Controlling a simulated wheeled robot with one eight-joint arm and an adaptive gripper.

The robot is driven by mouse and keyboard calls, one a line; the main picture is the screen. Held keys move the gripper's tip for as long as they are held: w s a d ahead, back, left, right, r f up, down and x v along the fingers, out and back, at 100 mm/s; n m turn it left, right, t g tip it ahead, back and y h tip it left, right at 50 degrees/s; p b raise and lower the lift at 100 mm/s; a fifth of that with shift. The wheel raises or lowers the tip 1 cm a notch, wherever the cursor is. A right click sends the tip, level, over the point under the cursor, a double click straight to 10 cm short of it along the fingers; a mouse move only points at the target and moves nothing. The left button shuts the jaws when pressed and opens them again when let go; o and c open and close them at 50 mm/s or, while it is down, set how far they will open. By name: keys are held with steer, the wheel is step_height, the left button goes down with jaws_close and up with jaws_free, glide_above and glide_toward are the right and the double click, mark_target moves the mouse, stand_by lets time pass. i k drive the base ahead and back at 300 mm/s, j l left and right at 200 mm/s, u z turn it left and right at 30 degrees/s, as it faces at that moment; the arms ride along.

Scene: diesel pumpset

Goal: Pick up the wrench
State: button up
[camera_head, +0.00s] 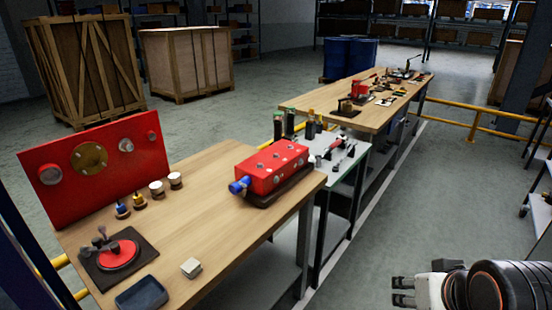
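I cannot make out the wrench for certain. Small tools and parts lie on the white-topped middle table (340,165), too small to tell apart. More small items lie on the far wooden table (300,103). My gripper (402,291) is at the lower right, over the floor and well apart from the tables. Its two short fingers point left with a gap between them, and nothing shows in the gap.
The near wooden table (215,217) carries a red upright panel (60,180), a red block (272,166), a round red part (118,255) and a dark tray (141,294). Wooden crates (187,62) and blue drums (349,59) stand behind. Yellow rails (475,125) cross at right. Floor before my gripper is clear.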

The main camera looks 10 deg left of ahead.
mark_target(338, 164)
steer(key=i+z, duration=0.1)
steer(key=i, duration=1.65)
steer(key=i+j+z, duration=0.15)
steer(key=i, duration=0.7)
